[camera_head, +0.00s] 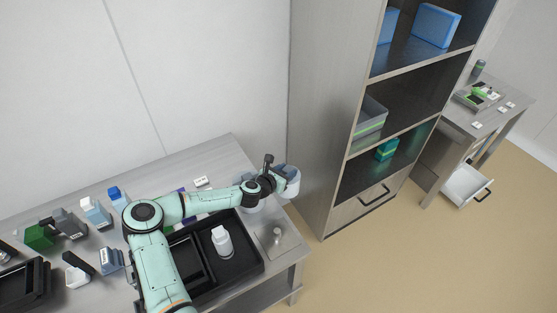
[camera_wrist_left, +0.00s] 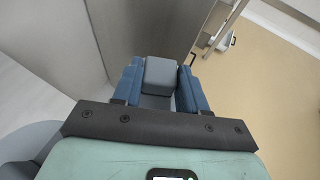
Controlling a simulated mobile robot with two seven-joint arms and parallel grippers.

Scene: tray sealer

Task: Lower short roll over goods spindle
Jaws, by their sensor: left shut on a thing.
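My left gripper (camera_head: 285,178) is at the right end of my left arm, above the back right part of the table. In the left wrist view, its two blue fingers (camera_wrist_left: 188,88) are shut on a grey block-like piece (camera_wrist_left: 159,76), which I take to be the short roll. In the head view the held piece shows only as a small pale shape, partly covered by the gripper. A short upright post, which looks like the goods spindle (camera_head: 277,236), stands on a metal plate at the table's right end. The held piece is above and apart from it. My right gripper is not in view.
Several small boxes and tools cover the table's left part. A tall shelf cabinet (camera_head: 322,130) stands just right of the gripper. A second table (camera_head: 462,112) is far right.

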